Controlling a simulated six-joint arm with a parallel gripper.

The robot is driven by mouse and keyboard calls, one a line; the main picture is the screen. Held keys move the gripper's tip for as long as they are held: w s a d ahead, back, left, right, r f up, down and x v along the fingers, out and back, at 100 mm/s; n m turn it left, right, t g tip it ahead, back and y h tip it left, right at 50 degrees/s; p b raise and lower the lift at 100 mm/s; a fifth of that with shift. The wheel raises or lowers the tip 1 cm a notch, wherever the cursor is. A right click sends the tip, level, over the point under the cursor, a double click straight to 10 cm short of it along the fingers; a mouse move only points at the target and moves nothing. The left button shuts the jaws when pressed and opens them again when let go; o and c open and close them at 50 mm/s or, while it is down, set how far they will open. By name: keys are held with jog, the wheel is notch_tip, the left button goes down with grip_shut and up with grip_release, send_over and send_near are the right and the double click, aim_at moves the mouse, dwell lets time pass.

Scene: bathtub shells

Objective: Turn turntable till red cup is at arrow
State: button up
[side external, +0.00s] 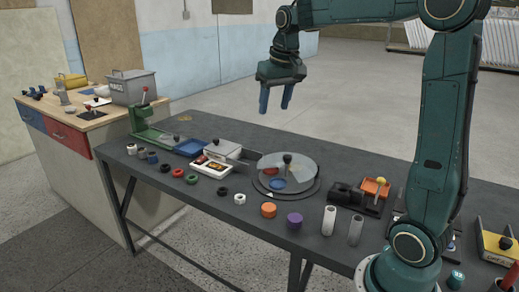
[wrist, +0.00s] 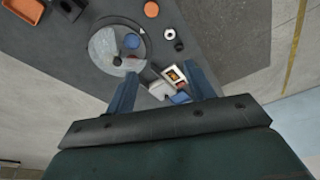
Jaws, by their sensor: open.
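The turntable (side external: 309,172) is a grey round disc on a darker base, near the middle of the dark bench. A black knob (side external: 287,158) stands up from the disc. The red cup (side external: 270,171) is at the disc's left side, and a blue cup (side external: 278,184) is at its front. A small pale mark (side external: 270,194), probably the arrow, lies at the base's front-left edge, nearer the blue cup. In the wrist view the turntable (wrist: 101,45) is at upper left.
A grey box (side external: 222,148) is left of the turntable; a black holder (side external: 345,194) and orange tray (side external: 375,188) are right. Air around my gripper is clear.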

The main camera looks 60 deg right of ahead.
jog(key=w+d+f+m+g, duration=0.1)
jog(key=w+d+f, duration=0.2)
jog(key=d, duration=0.3)
jog(key=w+d+f+m, duration=0.1)
jog(key=w+d+f, duration=0.2)
jog(key=d, duration=0.4)
jog(key=m+g+y, duration=0.1)
jog(key=m, duration=0.1)
send_over(288, 156)
notch_tip(288, 156, down, 8)
jog(key=shift+w+r, duration=0.1)
jog(key=shift+r, duration=0.05)
notch_tip(288, 156, down, 14)
jog(key=shift+r, duration=0.1)
grip_shut()
